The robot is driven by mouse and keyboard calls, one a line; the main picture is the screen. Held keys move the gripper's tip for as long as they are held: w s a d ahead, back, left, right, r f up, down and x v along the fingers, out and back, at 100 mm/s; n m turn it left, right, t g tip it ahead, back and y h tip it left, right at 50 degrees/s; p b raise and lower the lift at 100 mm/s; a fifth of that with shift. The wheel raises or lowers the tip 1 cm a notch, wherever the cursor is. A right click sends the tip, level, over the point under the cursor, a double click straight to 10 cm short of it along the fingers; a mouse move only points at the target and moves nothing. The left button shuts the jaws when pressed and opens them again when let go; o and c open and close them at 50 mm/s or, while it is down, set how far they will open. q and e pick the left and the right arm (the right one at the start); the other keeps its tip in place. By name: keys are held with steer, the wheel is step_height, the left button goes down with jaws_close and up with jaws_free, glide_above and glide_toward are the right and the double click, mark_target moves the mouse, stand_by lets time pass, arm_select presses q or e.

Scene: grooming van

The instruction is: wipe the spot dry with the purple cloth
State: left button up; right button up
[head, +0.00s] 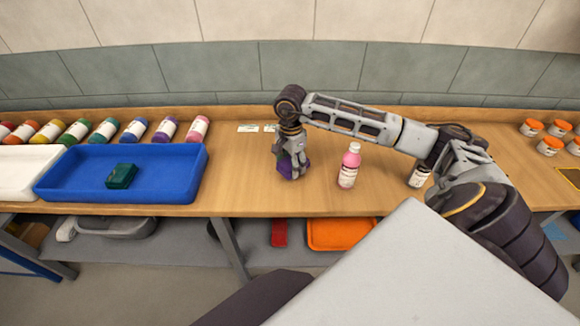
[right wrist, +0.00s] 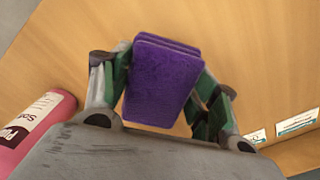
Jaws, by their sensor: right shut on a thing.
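The purple cloth (right wrist: 162,80) is a folded pad held between the fingers of my right gripper (right wrist: 162,92) in the right wrist view. In the head view the right gripper (head: 291,168) points down over the wooden table (head: 240,185), with a bit of the purple cloth (head: 284,166) showing at its fingers. I cannot tell whether the cloth touches the table. No wet spot is visible; the gripper and cloth may hide it. My left gripper is not in view.
A blue tray (head: 190,185) with a green block (head: 121,176) is at left. Several colored bottles lie behind it. White cards (head: 248,128) lie behind the gripper.

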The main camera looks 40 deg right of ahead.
steer(key=shift+d+r+p, duration=0.15)
steer(key=shift+r+p, duration=0.2)
steer(key=shift+r, duration=0.5)
steer(key=shift+r+p, duration=0.35)
steer(key=shift+r, duration=0.4)
steer(key=shift+r+p, duration=0.4)
steer(key=shift+r, duration=0.5)
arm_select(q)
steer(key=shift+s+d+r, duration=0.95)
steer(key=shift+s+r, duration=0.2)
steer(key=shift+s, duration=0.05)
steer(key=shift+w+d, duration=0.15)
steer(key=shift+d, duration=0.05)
